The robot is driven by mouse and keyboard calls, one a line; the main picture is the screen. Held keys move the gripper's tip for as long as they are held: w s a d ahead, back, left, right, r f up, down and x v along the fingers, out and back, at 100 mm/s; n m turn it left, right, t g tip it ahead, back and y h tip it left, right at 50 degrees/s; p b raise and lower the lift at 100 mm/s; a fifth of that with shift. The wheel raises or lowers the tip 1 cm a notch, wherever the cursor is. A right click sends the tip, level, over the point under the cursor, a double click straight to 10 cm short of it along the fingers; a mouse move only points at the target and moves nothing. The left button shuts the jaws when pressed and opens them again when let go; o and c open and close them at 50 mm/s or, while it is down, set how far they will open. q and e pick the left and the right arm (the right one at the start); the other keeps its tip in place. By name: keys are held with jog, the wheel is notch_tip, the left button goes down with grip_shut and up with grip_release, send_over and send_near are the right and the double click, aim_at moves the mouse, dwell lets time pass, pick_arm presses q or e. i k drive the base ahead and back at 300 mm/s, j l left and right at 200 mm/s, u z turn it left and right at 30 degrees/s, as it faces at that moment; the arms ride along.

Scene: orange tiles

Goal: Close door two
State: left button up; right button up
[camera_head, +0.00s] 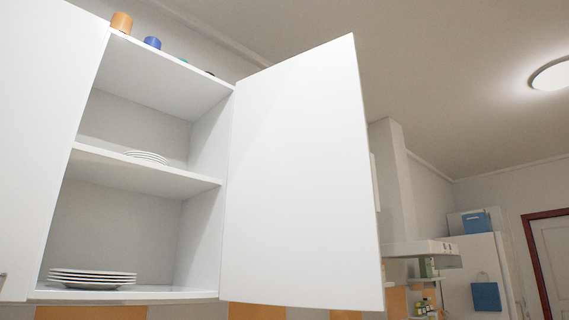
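A white wall cabinet (150,168) fills the left of the head view. Its right door (300,180) stands wide open, hinged at the cabinet's right side and swung out to the right. Its left door (45,150) appears shut. I cannot tell which of these is door two. The open compartment holds a stack of white plates (92,278) at the bottom and more white plates (147,157) on the middle shelf. Neither of my grippers shows in this view.
An orange cup (122,22) and a blue cup (152,43) stand on top of the cabinet. A range hood (400,215) and a white fridge (475,280) are to the right. A brown-framed door (552,260) is at the far right.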

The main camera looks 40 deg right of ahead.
aim_at(301, 229)
jog(key=l+u, duration=0.1)
jog(key=l, duration=0.5)
jog(key=k+l+u, duration=0.15)
jog(key=l, duration=0.4)
jog(key=k+l+u, duration=0.1)
jog(key=l, duration=0.5)
jog(key=k+l+u, duration=0.15)
jog(key=l, duration=0.4)
jog(key=k+l+u, duration=0.1)
jog(key=l, duration=0.45)
jog(key=k+l+u, duration=0.15)
jog(key=l, duration=0.4)
jog(key=k+l+u, duration=0.1)
jog(key=k+l, duration=0.15)
jog(key=l, duration=0.25)
jog(key=k+l+u, duration=0.1)
jog(key=k+l, duration=0.15)
jog(key=l, duration=0.25)
